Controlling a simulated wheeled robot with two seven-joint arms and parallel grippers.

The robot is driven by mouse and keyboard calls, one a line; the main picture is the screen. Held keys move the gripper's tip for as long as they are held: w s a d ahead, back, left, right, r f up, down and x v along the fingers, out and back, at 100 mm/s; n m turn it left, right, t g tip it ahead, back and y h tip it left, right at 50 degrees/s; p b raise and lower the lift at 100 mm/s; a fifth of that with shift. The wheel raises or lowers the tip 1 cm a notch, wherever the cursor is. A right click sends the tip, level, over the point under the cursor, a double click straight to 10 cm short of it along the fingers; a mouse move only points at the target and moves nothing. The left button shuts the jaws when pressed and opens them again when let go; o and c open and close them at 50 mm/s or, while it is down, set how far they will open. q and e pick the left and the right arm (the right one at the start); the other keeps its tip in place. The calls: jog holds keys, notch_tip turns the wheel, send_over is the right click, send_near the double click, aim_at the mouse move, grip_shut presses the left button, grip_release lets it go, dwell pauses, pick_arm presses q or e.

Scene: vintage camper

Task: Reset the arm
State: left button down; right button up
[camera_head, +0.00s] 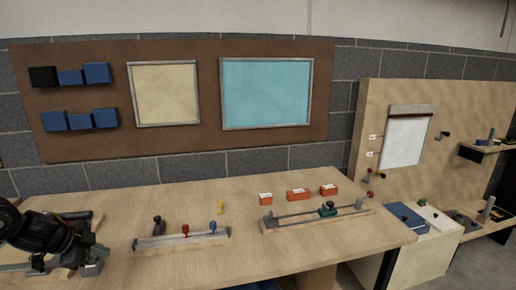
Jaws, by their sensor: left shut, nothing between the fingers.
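My left arm comes in at the lower left in the head view, over the left end of the wooden workbench (187,191). My left gripper (93,267) is shut with nothing held, low near a wooden board (62,272) on the bench. Whether it touches the board is hard to tell. My right arm and gripper are not in this view.
Blue bins (81,121) hang on the brown board behind. The bench's front middle is clear.

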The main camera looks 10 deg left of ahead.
pick_arm(q)
jog(key=d+f+m+t+h, duration=0.1)
jog(key=d+f, duration=0.4)
jog(key=d, duration=0.3)
jog(key=d+f+t, duration=0.1)
jog(key=d+f, duration=0.4)
jog(key=d, duration=0.2)
jog(key=s+d+f+n, duration=0.2)
jog(key=s+d+f, duration=0.1)
jog(key=d, duration=0.2)
jog(key=s+d+f+n, duration=0.1)
jog(key=s+d+f, duration=0.2)
jog(key=d, duration=0.3)
jog(key=s+d+f+n+g+y, duration=0.1)
jog(key=s+f+n+g+y, duration=0.2)
jog(key=s, duration=0.8)
jog(key=s+d+f+n+g, duration=0.1)
jog(key=s+f+n+g, duration=0.35)
jog(key=s, duration=0.75)
notch_tip(320, 180, down, 23)
jog(key=s+a+f, duration=0.3)
jog(key=s+f, duration=1.3)
jog(key=s, duration=0.1)
jog(key=shift+f, duration=0.35)
